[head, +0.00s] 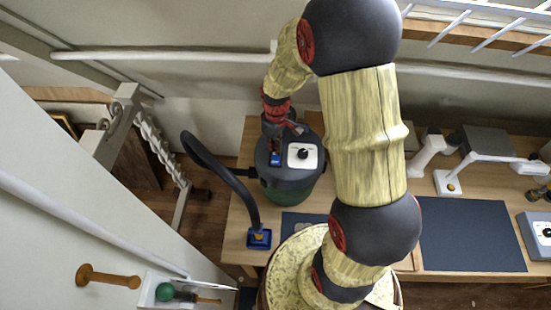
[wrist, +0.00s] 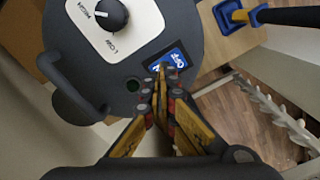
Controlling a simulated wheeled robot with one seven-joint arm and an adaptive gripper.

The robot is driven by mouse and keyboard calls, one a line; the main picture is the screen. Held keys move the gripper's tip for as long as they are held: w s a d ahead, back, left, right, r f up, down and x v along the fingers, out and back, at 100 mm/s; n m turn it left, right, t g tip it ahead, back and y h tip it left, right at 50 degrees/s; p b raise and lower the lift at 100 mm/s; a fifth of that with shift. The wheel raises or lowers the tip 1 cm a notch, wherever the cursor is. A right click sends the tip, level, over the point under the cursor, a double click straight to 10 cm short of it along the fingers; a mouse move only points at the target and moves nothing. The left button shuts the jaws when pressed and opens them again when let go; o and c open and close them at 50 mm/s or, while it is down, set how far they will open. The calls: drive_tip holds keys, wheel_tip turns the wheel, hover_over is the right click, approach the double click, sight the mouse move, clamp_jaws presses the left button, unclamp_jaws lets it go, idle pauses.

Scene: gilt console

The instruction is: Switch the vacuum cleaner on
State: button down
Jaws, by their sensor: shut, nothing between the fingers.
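The vacuum cleaner (head: 290,182) stands upright on the wooden table, with a dark grey lid and a green lower body. Its lid (wrist: 75,55) fills much of the wrist view. A blue switch plate (wrist: 181,57) with white lettering, apparently "OFF", sits near the lid's edge; it also shows in the head view (head: 275,159). Beside it are a small dark green round spot (wrist: 133,84) and a black dial (wrist: 111,15) on a white plate. My gripper (wrist: 161,75) is shut and empty, its tips at the blue plate and partly covering it. I cannot tell whether they touch.
A black hose (head: 225,172) arches left of the cleaner to a blue nozzle (head: 259,239) on the table (head: 239,215). A round patterned top (head: 290,265) stands in front. A dark mat (head: 470,235), a white lamp-like device (head: 450,182) and a grey box (head: 540,234) lie right.

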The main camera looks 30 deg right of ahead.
drive_tip(key=shift+f+b, duration=0.75)
drive_tip(key=shift+f, duration=0.35)
idle(0.5)
drive_tip(key=shift+r, duration=0.15)
drive_tip(key=shift+r+p, duration=2.15)
drive_tip(key=shift+r, duration=1.3)
drive_tip(key=shift+f, duration=0.1)
